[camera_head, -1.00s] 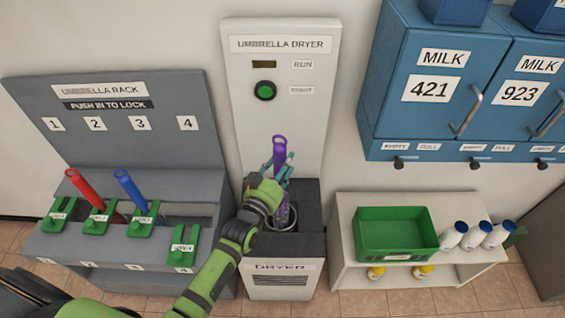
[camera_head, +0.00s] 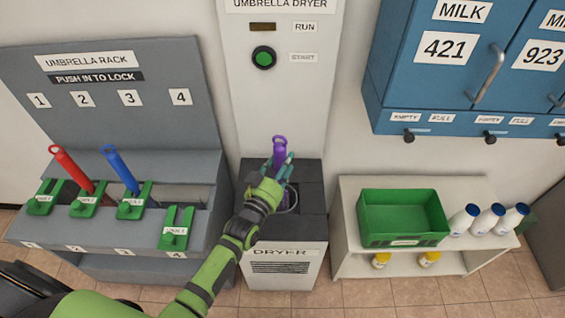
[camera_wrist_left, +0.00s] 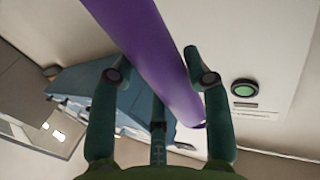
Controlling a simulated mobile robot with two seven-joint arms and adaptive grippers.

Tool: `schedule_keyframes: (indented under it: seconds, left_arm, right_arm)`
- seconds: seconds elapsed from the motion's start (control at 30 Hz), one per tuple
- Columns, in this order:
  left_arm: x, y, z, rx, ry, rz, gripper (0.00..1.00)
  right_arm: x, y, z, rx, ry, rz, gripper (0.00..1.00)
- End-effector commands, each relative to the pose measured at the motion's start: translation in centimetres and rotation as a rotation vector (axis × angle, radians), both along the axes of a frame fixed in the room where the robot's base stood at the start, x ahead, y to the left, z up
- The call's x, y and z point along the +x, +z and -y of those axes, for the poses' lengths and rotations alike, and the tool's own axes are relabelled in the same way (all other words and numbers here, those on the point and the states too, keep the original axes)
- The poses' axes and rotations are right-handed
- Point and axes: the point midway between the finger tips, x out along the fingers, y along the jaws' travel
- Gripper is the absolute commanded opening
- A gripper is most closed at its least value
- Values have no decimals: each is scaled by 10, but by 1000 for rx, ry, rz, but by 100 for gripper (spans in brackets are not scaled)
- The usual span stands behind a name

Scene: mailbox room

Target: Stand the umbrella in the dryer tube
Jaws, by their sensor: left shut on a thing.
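The purple umbrella (camera_head: 279,147) is upright with its handle on top, above the dark top of the dryer (camera_head: 255,172). My left gripper (camera_head: 279,167) is shut on it just below the handle. The umbrella's lower part goes down into the round dryer tube (camera_head: 294,208); its tip is hidden, so I cannot tell whether it touches the bottom. In the left wrist view the purple shaft (camera_wrist_left: 155,55) runs between the fingers of my left gripper (camera_wrist_left: 160,75). My right gripper is not in view.
The umbrella rack (camera_head: 200,150) at left holds a red umbrella (camera_head: 66,162) and a blue umbrella (camera_head: 118,167). A green round button (camera_head: 263,58) is on the dryer's panel. A shelf with a green bin (camera_head: 400,233) and white bottles (camera_head: 487,219) stands at right, below blue milk lockers (camera_head: 400,85).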

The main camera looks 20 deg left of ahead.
Motion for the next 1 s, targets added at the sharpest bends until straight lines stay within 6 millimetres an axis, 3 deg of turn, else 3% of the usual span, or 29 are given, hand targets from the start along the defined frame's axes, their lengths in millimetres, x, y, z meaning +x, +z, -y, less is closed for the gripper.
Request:
schedule_keyframes:
  seconds: [0.4, 0.43, 0.5, 0.87, 1.0]
  left_arm:
    - [1, -2, 0, 0, 0, 5, 0]
    - [1, -2, 0, 0, 0, 5, 56]
    - [1, -3, 0, 0, 0, 5, 76]
    - [-2, -6, 0, 0, 0, -3, 76]
    - [-16, -6, -3, 1, 0, -4, 76]
  right_arm:
    - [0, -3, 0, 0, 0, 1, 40]
    - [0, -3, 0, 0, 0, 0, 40]
    - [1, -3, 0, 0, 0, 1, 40]
    - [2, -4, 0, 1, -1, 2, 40]
    - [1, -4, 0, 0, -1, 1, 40]
